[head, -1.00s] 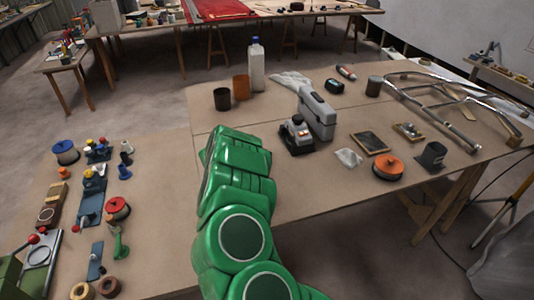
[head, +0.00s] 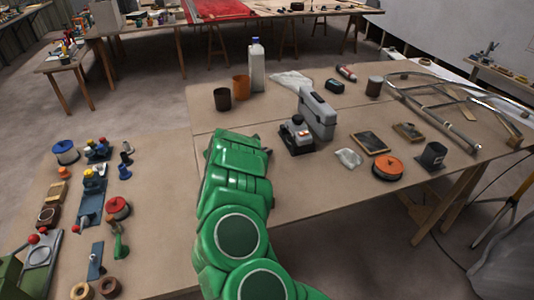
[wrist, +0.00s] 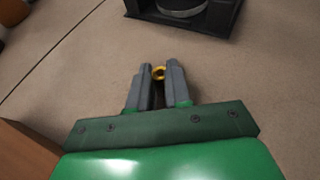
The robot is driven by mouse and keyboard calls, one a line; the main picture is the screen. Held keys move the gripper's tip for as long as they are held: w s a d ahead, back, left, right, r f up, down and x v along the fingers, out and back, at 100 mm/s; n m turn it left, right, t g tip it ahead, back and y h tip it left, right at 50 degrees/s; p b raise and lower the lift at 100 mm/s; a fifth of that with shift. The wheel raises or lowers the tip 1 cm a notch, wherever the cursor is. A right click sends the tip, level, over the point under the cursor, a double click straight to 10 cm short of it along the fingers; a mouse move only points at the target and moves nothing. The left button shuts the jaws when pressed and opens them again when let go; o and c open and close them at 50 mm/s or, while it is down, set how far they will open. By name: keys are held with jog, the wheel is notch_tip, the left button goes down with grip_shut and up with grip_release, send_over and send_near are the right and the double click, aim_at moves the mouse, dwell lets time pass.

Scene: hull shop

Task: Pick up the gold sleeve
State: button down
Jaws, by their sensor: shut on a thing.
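The gold sleeve (wrist: 158,73) is a small gold ring, seen in the wrist view between the tips of my gripper. My gripper (wrist: 158,78) has its two grey fingers closed on it from left and right. Whether the sleeve touches the table below or hangs just over it, I cannot tell. In the head view my green arm reaches over the table and hides the sleeve and nearly all of the gripper.
A black-framed thing (wrist: 185,14) stands ahead in the wrist view; a brown block (wrist: 25,155) is at lower left. In the head view a grey machine (head: 317,115) stands right of my arm, with an orange spool (head: 388,167) farther right. Cups (head: 222,99) stand beyond.

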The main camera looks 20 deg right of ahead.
jog(key=shift+r, duration=0.1)
jog(key=shift+r, duration=1.5)
jog(key=shift+s+a+r, duration=0.15)
jog(key=shift+s+r, duration=0.7)
jog(key=shift+r, duration=0.15)
jog(key=shift+s+a+r, duration=0.15)
jog(key=shift+s+r, duration=0.7)
jog(key=shift+r, duration=0.15)
jog(key=s+a+r, duration=0.1)
jog(key=s+r, duration=0.5)
jog(key=s, duration=0.4)
jog(key=shift+s+a, duration=0.15)
jog(key=shift+a, duration=0.15)
